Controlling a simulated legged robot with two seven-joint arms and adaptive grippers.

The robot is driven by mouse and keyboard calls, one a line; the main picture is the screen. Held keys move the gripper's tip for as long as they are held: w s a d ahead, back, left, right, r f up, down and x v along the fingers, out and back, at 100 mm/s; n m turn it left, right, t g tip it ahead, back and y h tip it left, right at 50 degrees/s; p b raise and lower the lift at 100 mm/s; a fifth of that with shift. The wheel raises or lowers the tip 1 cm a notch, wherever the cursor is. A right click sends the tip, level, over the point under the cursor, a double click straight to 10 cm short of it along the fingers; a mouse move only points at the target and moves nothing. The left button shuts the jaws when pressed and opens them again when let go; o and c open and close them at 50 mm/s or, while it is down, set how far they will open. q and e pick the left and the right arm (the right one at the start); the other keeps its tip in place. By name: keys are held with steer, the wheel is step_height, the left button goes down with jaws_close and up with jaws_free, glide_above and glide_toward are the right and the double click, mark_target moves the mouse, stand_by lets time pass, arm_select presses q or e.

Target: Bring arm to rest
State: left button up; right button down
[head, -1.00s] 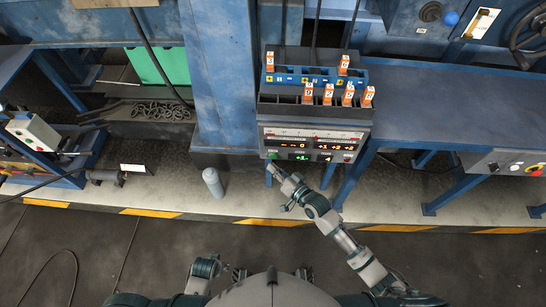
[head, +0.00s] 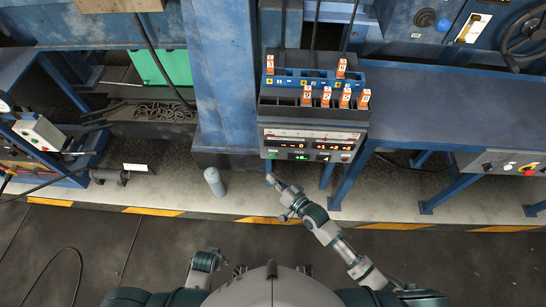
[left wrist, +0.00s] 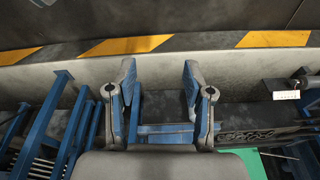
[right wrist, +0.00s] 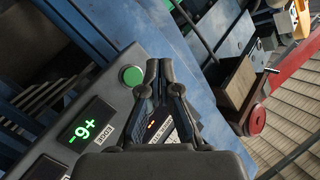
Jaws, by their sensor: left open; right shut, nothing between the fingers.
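My right arm (head: 325,231) reaches up from the lower right in the head view. Its gripper (head: 272,180) is just below and in front of the control box (head: 311,134), apart from it as far as I can tell. In the right wrist view the right gripper (right wrist: 160,68) is shut and empty, with the fingers together. A green button (right wrist: 132,76) and a green-lit display (right wrist: 82,132) show left of it. In the left wrist view my left gripper (left wrist: 158,67) is open and empty. My left arm (head: 206,262) is folded low, close to my body, in the head view.
A blue bench (head: 450,110) extends right of the box. Several orange-and-white tags stand in the rack (head: 312,78) above it. A grey cylinder (head: 214,182) stands on the floor ledge at the left. The floor (head: 140,250) before me is clear apart from a cable.

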steer(key=s+d+f+g+h, duration=0.2)
steer(key=s+d+f, duration=0.15)
steer(key=f, duration=0.45)
steer(key=s+d+f+g+h, duration=0.1)
steer(key=s+d+f+h, duration=0.2)
steer(key=f, duration=0.5)
steer(key=s+d+f+g+h, duration=0.25)
steer(key=d+f, duration=0.25)
steer(key=f, duration=0.3)
arm_select(q)
steer(key=s+f, duration=0.3)
steer(key=f, duration=0.5)
steer(key=s+f, duration=0.4)
steer(key=f, duration=0.4)
steer(key=shift+a+g, duration=0.4)
arm_select(e)
steer(key=s+d+f+g+h, duration=0.1)
steer(key=s+d+f, duration=0.2)
steer(key=s, duration=0.4)
steer(key=s+d+f+n+g+h, duration=0.1)
steer(key=s+d+f+g, duration=0.1)
steer(key=s+f, duration=0.4)
steer(key=s+d+f+g+h, duration=0.1)
steer(key=s+d+f, duration=0.3)
steer(key=s, duration=0.5)
steer(key=shift+d+f+g, duration=0.15)
steer(key=shift+d+g, duration=0.2)
steer(key=shift+g, duration=0.3)
